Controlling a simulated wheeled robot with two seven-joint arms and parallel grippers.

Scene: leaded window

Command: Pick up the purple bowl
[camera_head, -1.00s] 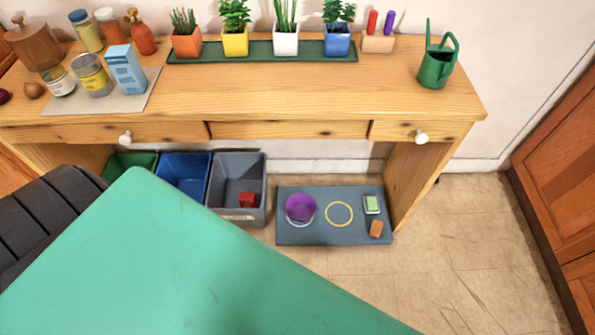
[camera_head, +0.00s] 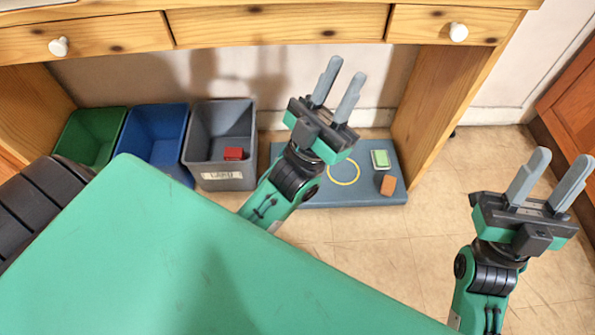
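The purple bowl is hidden in the head view now, behind my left gripper and arm. A second ago it stood on the left part of the grey-blue mat (camera_head: 345,196) on the floor under the desk. My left gripper (camera_head: 341,82) is in front of the mat's left part, its fingers pointing up in the picture, apart and with nothing between them. My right gripper (camera_head: 560,170) is over the floor right of the mat, its fingers also apart and empty.
A yellow ring (camera_head: 344,182), a green-and-white block (camera_head: 380,159) and an orange block (camera_head: 388,185) lie on the mat. Left stand green (camera_head: 88,138), blue (camera_head: 152,142) and grey (camera_head: 214,160) bins; a red block (camera_head: 234,153) is in the grey one. The desk (camera_head: 285,25) overhangs.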

